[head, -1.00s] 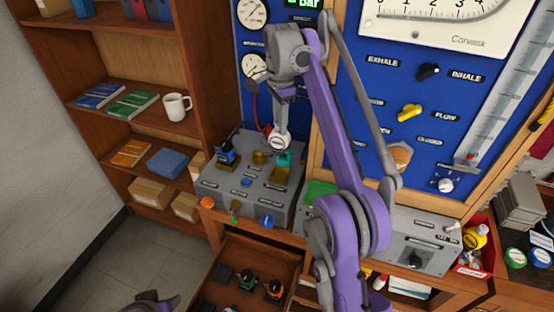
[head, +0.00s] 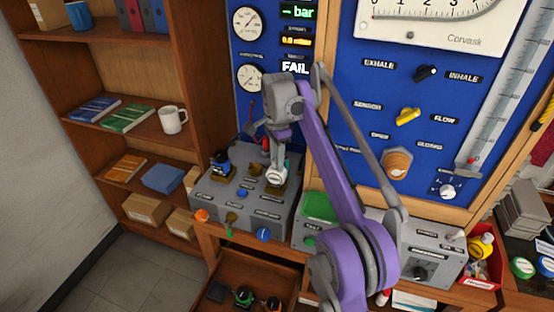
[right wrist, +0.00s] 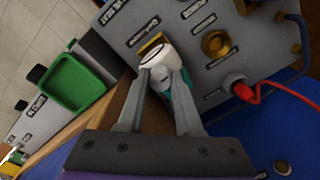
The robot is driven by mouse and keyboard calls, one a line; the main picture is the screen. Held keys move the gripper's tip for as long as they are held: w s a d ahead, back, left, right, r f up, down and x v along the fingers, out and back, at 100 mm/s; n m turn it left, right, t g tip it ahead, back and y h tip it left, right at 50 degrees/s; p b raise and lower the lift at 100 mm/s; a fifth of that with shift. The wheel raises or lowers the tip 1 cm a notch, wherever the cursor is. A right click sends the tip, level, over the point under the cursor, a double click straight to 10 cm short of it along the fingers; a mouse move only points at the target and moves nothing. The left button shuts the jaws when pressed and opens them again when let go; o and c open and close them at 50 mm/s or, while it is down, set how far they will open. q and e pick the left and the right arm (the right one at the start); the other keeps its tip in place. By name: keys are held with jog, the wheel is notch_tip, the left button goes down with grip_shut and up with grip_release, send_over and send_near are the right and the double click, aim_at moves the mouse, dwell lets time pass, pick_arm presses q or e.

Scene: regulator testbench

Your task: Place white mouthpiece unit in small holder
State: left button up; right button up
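The white mouthpiece unit (head: 276,176) is held low over the top of the grey testbench box (head: 240,196). In the right wrist view, its round white end (right wrist: 160,57) shows just beyond the fingertips. My right gripper (right wrist: 156,82) is closed around its body. In the head view the right gripper (head: 274,155) reaches down from above. A square brass holder (right wrist: 149,44) lies right beside the white end. I cannot tell whether the unit sits in it. A teal piece (right wrist: 183,104) shows partly behind a finger. My left gripper is not in view.
A blue unit (head: 220,163) stands at the box's back left. A round brass socket (right wrist: 216,43) and red plug (right wrist: 240,89) are close by. An open drawer (head: 262,266) below holds dark units. A green tray (head: 318,206) lies to the right.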

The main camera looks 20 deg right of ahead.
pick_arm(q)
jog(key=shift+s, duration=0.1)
pick_arm(e)
jog(key=o, duration=0.5)
jog(key=shift+s, duration=0.1)
jog(key=shift+c, duration=0.2)
notch_tip(320, 180, up, 12)
jog(key=p, duration=0.4)
jog(key=s+n+t, duration=0.2)
jog(key=s+n, duration=0.3)
jog(key=s, duration=0.1)
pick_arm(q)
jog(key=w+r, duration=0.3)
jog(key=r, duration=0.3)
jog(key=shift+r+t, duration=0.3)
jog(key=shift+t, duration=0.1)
pick_arm(e)
jog(key=s+f+n+t, duration=0.2)
jog(key=s+f+n, duration=0.3)
jog(key=s+f, duration=0.5)
jog(key=s+f+n+t, duration=0.2)
jog(key=s+f+n, duration=0.3)
jog(key=s+f, duration=0.5)
jog(key=s, duration=0.6)
jog(key=shift+d+n, duration=0.2)
jog(key=shift+n, duration=0.1)
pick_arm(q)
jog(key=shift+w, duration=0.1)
